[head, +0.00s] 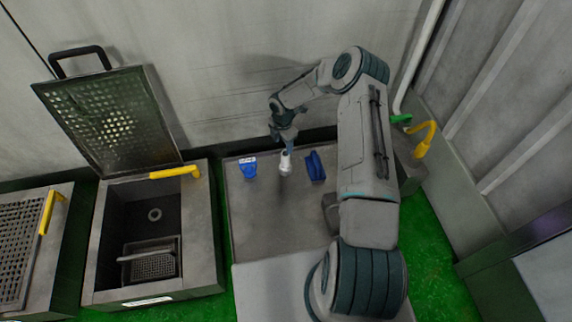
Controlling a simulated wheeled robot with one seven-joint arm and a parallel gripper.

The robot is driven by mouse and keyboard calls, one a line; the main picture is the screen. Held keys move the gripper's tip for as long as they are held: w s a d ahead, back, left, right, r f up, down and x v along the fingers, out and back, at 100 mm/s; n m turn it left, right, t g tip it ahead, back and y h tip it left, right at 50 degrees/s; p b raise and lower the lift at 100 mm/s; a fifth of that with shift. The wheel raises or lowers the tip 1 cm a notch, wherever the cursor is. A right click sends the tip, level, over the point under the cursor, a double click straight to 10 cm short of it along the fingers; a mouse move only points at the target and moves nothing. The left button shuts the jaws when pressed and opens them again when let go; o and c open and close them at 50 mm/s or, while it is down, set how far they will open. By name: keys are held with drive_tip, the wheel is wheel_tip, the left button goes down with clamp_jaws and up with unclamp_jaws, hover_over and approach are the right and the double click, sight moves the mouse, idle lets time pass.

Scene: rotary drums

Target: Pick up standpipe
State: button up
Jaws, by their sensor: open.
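A short white upright cylinder (285,167), which looks like the standpipe, stands on the grey tabletop in the head view. My gripper (288,149) is open and points down at the top of the cylinder. Its fingertips are very small here and overlap the cylinder's upper end. I cannot tell whether they touch it or sit around it. The cylinder's top is partly hidden by the gripper.
A blue and white item (248,168) stands left of the cylinder, and a dark blue item (315,167) stands close on its right. The grey tabletop (270,225) is clear in front. An open-lidded drum basin (208,235) is at left. A wall rises behind.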

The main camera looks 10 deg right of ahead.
sight(283, 153)
wheel_tip(283, 153, down, 5)
drive_tip(key=shift+f+b, duration=0.1)
drive_tip(key=shift+b, duration=0.5)
drive_tip(key=shift+s+d+f+b, duration=0.15)
drive_tip(key=shift+f+b, duration=0.3)
drive_tip(key=shift+f, duration=0.45)
drive_tip(key=shift+d+f+b, duration=0.2)
drive_tip(key=shift+f+b, duration=0.2)
drive_tip(key=shift+f, duration=0.5)
drive_tip(key=shift+s+d+f+b, duration=0.15)
drive_tip(key=shift+f+b, duration=0.3)
drive_tip(key=shift+f, duration=0.45)
drive_tip(key=shift+r, duration=0.1)
drive_tip(key=c, duration=1.1)
